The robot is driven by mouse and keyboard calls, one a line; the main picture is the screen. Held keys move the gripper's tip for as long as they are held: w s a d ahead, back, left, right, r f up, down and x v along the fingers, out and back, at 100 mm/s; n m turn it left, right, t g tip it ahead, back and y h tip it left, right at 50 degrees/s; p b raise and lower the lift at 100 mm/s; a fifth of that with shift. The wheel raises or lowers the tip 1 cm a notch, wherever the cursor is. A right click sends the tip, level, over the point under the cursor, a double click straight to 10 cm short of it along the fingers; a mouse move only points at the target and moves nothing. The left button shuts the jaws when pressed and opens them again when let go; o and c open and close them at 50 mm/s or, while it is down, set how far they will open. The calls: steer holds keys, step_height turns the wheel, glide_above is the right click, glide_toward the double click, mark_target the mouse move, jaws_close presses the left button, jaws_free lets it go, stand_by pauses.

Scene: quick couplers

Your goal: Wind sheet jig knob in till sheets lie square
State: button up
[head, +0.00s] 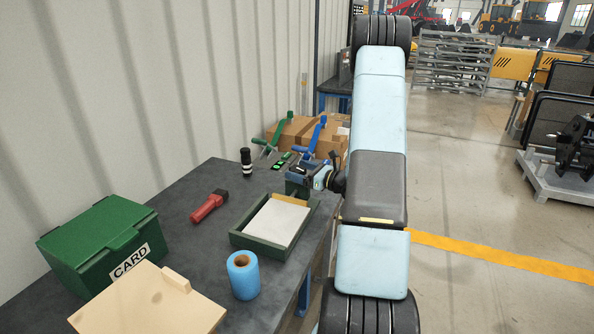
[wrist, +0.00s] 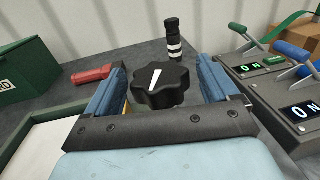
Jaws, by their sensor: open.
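The sheet jig (head: 252,243) is a green open frame on the dark bench, with white sheets (head: 272,222) inside and a tan strip along their far side. I cannot tell whether the sheets lie square. Part of the jig and sheets shows at the left of the wrist view (wrist: 52,145). The black lobed knob (wrist: 158,88) has a white pointer line, tilted slightly right of upright in the wrist view. My gripper (wrist: 160,80) is open, its blue fingers on either side of the knob; visible gaps remain. In the head view my gripper (head: 308,178) is at the jig's far end, hiding the knob.
Lever boxes with green (wrist: 247,38) and blue (wrist: 294,58) handles, both reading ON, stand right of the knob. A black-and-white cylinder (head: 246,162), red torch (head: 209,206), blue roll (head: 243,274), green CARD box (head: 100,240) and tan lid (head: 150,305) are on the bench.

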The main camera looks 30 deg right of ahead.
steer(key=v, duration=1.2)
steer(key=s+a+r+n+g+y, duration=0.1)
steer(key=s+a+r+n+g, duration=0.1)
steer(key=a+r+n+g, duration=0.45)
steer(key=s+a+r+n+g+y, duration=0.1)
steer(key=s+a+r+n+g, duration=0.2)
steer(key=a, duration=0.6)
steer(key=s+a+r+n+g, duration=0.2)
steer(key=a+r+n+g, duration=0.1)
steer(key=a+r+n, duration=0.3)
steer(key=s+a+r+n+t+h, duration=0.1)
steer(key=s+a+r+n+h, duration=0.1)
steer(key=s+r+n+h, duration=0.3)
steer(key=s+a+r+n+t+h, duration=0.1)
steer(key=s+a+r+n+h, duration=0.2)
steer(key=s+n, duration=0.6)
step_height(320, 180, up, 2)
steer(key=s+h, duration=0.1)
steer(key=h, duration=0.2)
steer(key=shift+s+a, duration=0.25)
steer(key=shift+a, duration=0.05)
